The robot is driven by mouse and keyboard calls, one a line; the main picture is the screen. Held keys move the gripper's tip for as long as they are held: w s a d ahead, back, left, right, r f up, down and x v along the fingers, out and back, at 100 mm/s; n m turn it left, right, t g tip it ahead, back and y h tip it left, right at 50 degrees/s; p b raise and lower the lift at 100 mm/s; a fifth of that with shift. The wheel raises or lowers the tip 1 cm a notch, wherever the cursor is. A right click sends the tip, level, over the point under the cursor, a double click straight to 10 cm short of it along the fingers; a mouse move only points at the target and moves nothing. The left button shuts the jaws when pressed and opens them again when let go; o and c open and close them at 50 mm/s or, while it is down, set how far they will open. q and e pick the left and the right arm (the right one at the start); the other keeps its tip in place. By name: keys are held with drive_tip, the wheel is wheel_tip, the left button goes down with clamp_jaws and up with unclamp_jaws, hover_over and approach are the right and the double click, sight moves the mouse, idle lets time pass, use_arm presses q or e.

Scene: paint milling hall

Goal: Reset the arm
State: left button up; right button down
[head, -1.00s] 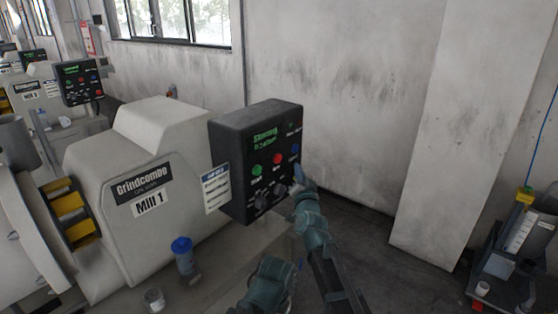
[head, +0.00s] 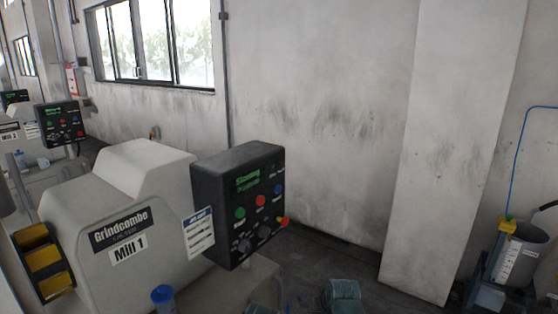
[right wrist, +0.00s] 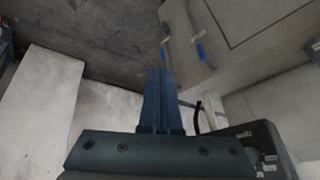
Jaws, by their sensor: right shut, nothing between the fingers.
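My right gripper (right wrist: 159,100) shows in the right wrist view with its two dark fingers pressed together and nothing between them. Teal links of my own arm (head: 343,294) show at the bottom edge of the head view, below and apart from the black control box (head: 240,205) of Mill 1. The box has a green display, coloured buttons and dark knobs. A red and yellow button (head: 283,221) sticks out at its lower right. Part of the box also shows at the lower right of the right wrist view (right wrist: 262,140). My left gripper is not in view.
The pale Mill 1 housing (head: 140,225) stands left of the box, with a blue-lidded cup (head: 162,297) in front. A wall pillar (head: 440,160) and a grey container (head: 520,255) on a stand are at the right. Dark floor (head: 365,265) lies between.

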drive_tip(key=s+d+f+g+h, duration=0.1)
drive_tip(key=s+d+g, duration=0.2)
drive_tip(key=s, duration=0.3)
drive_tip(key=s+d+f+g+h, duration=0.1)
drive_tip(key=s+d+f+g, duration=0.15)
drive_tip(key=s, duration=0.45)
drive_tip(key=s+a+n, duration=0.4)
drive_tip(key=s+a, duration=0.1)
drive_tip(key=a, duration=0.5)
drive_tip(key=shift+a+r+h, duration=0.35)
drive_tip(key=shift+h, duration=0.05)
drive_tip(key=shift+g, duration=0.25)
